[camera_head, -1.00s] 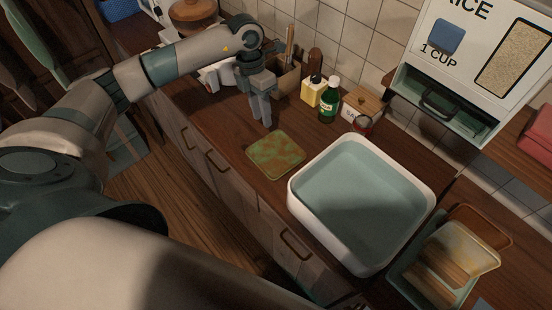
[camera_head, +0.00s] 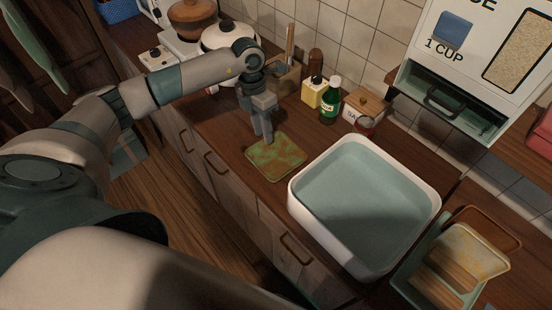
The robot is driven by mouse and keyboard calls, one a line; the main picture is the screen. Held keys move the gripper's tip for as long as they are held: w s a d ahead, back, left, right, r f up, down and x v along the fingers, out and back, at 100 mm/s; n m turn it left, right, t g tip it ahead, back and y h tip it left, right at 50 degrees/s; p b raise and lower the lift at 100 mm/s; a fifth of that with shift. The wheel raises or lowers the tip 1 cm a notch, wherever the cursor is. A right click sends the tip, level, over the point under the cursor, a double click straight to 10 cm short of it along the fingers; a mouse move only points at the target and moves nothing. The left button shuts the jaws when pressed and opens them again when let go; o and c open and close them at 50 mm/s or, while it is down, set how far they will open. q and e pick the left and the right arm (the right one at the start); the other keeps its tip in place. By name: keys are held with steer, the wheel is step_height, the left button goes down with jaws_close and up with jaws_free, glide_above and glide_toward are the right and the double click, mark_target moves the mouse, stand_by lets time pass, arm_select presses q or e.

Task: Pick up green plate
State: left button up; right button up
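The green plate (camera_head: 276,158) is a flat square with rounded corners and brownish mottling. It lies on the wooden counter left of the white basin. My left gripper (camera_head: 265,138) points down at the plate's far left edge. Its fingertips are at or just above that edge; I cannot tell whether they touch it. The fingers look close together, and the gap between them is too small to judge. My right gripper is not in view.
The white basin (camera_head: 293,192) with a pale blue inside stands just right of the plate. A green bottle (camera_head: 330,100), a yellow bottle (camera_head: 313,92) and a wooden-lidded box (camera_head: 364,105) stand behind. A dish rack (camera_head: 408,274) is at lower right. The rice dispenser (camera_head: 408,72) overhangs the back right.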

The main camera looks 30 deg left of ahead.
arm_select(q)
steer(key=shift+d+f, duration=0.15)
steer(key=shift+f, duration=0.7)
steer(key=shift+s, duration=0.1)
jaws_close()
